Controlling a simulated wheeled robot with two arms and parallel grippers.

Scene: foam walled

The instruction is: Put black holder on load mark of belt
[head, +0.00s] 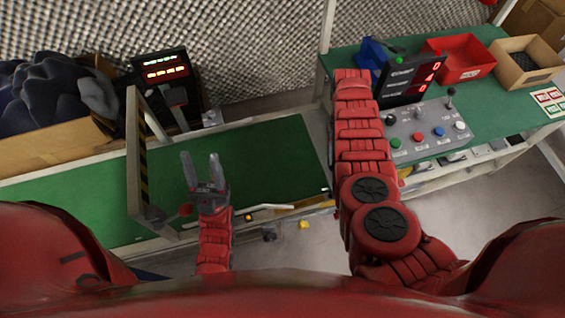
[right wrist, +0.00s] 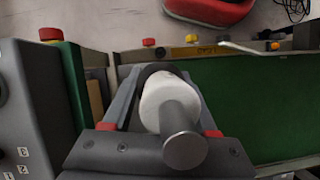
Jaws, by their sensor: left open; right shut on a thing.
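The belt (head: 265,160) is a long green surface in the head view; its green also shows at the right of the right wrist view (right wrist: 255,110). I cannot make out a load mark on it. My left gripper (head: 202,160) is open and empty over the belt, its fingers pointing away from me. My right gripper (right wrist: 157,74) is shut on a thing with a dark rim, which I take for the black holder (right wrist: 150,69). A white cylinder with a grey metal pin shows in front of that dark part. In the head view my right arm hides this gripper.
A black-and-yellow striped frame (head: 137,150) stands across the belt at left. At right a green table (head: 460,110) bears a button box (head: 430,130), a display (head: 408,80), a red bin (head: 458,58) and a cardboard box (head: 527,62). A gap separates belt and table.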

